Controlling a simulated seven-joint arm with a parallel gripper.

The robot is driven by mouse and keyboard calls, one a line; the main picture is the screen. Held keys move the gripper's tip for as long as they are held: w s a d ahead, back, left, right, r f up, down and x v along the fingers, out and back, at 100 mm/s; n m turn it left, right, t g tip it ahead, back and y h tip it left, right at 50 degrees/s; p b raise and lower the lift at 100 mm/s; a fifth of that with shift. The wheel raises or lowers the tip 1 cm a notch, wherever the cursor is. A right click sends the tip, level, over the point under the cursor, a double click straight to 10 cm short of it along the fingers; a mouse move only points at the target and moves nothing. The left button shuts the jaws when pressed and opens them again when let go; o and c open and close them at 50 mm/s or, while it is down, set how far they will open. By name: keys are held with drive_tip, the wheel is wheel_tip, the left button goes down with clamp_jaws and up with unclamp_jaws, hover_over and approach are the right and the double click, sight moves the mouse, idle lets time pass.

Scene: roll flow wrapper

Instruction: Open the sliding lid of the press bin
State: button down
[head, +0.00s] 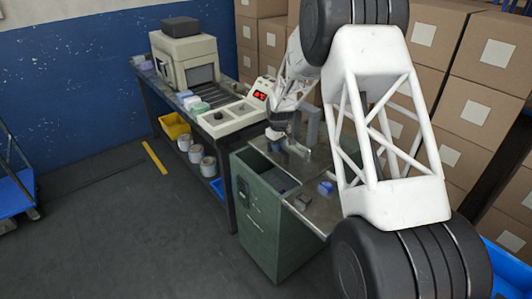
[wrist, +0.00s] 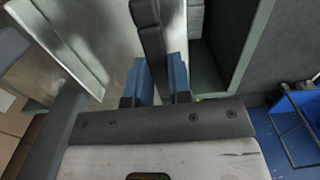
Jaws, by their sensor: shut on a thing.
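The press bin (head: 262,232) is a green cabinet with an opening in its top, in the middle of the head view. Dark interior shows at the left part of the top; the opening also shows right of the fingers in the wrist view (wrist: 208,62). The sliding lid (wrist: 75,40) is a metal plate left of that opening, so the bin stands partly uncovered. My gripper (wrist: 161,80) has its blue fingers on either side of a dark upright handle bar (wrist: 152,42) and is shut on it. In the head view my arm partly hides the handle and lid.
The wrapper bench (head: 232,118) stands just behind left. Stacked cartons (head: 433,38) line the back right.

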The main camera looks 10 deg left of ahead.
hover_over(299, 146)
drive_tip(key=shift+s, duration=0.15)
drive_tip(key=c, duration=1)
unclamp_jaws()
drive_tip(key=shift+c, duration=0.2)
drive_tip(key=shift+r, duration=0.15)
wheel_tip(299, 146, up, 8)
drive_tip(key=shift+f, duration=0.2)
